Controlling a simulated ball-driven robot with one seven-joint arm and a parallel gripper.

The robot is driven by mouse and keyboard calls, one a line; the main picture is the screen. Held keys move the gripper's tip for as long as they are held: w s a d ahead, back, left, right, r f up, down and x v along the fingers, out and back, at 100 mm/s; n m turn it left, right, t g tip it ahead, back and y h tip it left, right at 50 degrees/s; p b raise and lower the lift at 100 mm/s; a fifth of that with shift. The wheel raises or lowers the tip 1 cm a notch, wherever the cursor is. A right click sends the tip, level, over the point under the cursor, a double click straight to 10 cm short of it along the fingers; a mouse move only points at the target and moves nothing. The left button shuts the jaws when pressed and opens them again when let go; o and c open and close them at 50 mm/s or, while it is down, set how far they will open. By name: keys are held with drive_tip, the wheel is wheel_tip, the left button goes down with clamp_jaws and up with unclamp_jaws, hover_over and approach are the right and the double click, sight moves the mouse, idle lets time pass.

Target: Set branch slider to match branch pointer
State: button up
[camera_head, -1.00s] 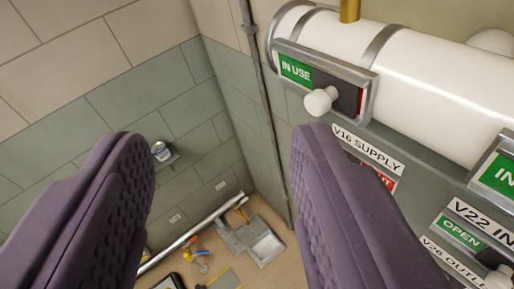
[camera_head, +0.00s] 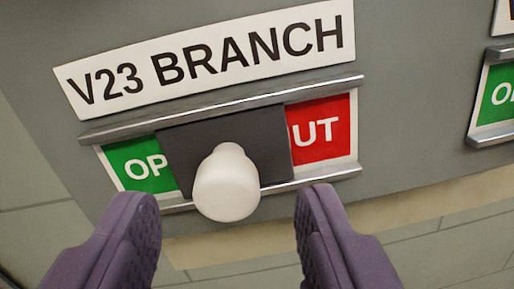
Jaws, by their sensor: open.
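The branch slider (camera_head: 270,145) is a dark plate with a white knob (camera_head: 226,184), under the label "V23 BRANCH" (camera_head: 205,55). The plate sits near the middle of its metal rails. It leaves part of a green field reading "OP" (camera_head: 138,165) showing at left and part of a red field reading "UT" (camera_head: 328,130) at right. My gripper (camera_head: 228,205) is open, its two purple fingers below and to either side of the knob. No finger visibly touches it. The branch pointer is not in view.
Another slider panel with a green field (camera_head: 497,95) stands at the right edge. The grey board (camera_head: 415,90) between the two panels is bare. Below the board's lower edge is a tiled surface (camera_head: 440,245).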

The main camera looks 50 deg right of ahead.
drive_tip(key=shift+x, duration=1.1)
clamp_jaws()
